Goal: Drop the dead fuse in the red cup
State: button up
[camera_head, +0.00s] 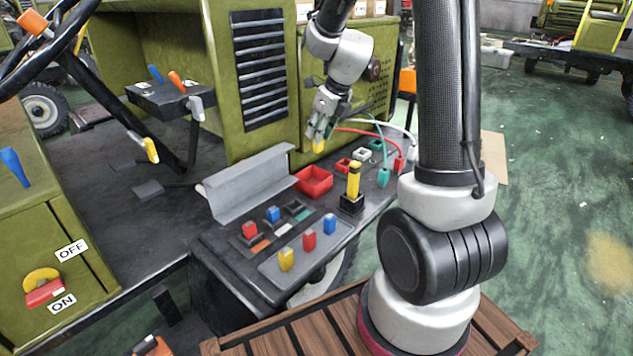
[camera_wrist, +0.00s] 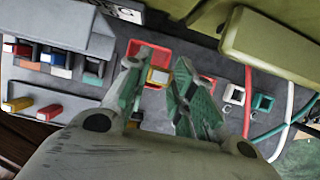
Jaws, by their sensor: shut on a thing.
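My gripper (camera_head: 319,140) is shut on a yellow fuse (camera_head: 319,147), held in the air above the deck, just behind and above the red cup. The fuse also shows between the fingers in the wrist view (camera_wrist: 157,76). The red cup (camera_head: 313,181) is a square open box on the dark deck, beside the grey bent plate. In the wrist view the red cup (camera_wrist: 133,47) lies beyond the fingertips, and the fuse overlaps it in the picture. The fingers hide part of the cup there, and the height gap cannot be told.
A tall yellow piece (camera_head: 353,180) stands in a black socket right of the cup. A rack with red (camera_head: 250,229) and blue (camera_head: 273,214) fuses and a tray with several loose fuses (camera_head: 309,240) lie in front. Cables (camera_head: 375,133) and small sockets (camera_head: 361,154) are at right.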

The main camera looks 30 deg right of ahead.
jog(key=shift+f, duration=2.25)
jog(key=o, duration=0.9)
jog(key=v, duration=1.2)
